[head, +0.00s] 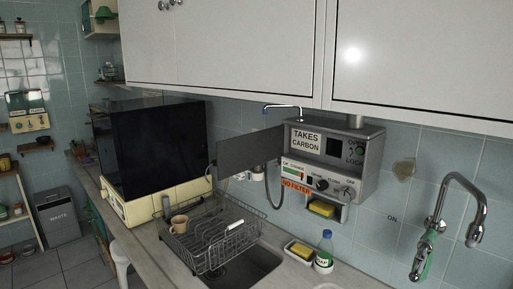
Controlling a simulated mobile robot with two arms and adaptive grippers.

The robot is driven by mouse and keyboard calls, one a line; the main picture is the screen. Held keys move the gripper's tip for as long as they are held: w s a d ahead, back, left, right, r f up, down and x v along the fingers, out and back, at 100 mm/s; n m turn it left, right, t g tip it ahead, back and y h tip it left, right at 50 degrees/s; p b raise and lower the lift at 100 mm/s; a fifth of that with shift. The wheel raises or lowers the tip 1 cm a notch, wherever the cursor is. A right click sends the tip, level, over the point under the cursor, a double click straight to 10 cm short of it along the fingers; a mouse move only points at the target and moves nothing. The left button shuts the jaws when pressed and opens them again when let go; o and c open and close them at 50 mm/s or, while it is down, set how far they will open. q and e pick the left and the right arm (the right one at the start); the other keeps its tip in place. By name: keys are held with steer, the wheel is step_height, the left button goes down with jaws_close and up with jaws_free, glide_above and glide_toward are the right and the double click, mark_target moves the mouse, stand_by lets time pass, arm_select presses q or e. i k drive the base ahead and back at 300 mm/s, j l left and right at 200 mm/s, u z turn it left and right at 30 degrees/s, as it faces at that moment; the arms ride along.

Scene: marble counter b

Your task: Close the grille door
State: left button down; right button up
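A grey metal wall unit (362,164) hangs above the sink, with labels, knobs and a small dark window on its front. A flat grey panel (249,150) stands out from its left side like a door swung open. A large flat black panel (163,150) stands upright over a cream appliance (160,203) on the counter. I see no clear grille pattern on either panel, so I cannot tell which is the grille door. Neither of my grippers is in view.
A wire dish rack (236,250) with a tan mug (179,223) stands on the counter by the sink (250,266). A sponge in a dish (299,251) and a bottle (325,247) are at the right. A tap (441,222) projects from the wall. White cabinets (230,45) overhang.

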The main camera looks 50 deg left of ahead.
mark_target(237, 155)
steer(key=j, duration=0.6)
steer(key=j+z, duration=0.1)
steer(key=j, duration=0.55)
steer(key=k+j, duration=0.1)
steer(key=j, duration=0.5)
steer(key=j+z, duration=0.1)
steer(key=j, duration=0.55)
steer(key=k+j, duration=0.15)
steer(key=j, duration=0.45)
steer(key=j+z, duration=0.1)
steer(key=j, duration=0.5)
steer(key=k+l+u, duration=0.2)
steer(key=k+u, duration=0.2)
steer(key=k, duration=0.05)
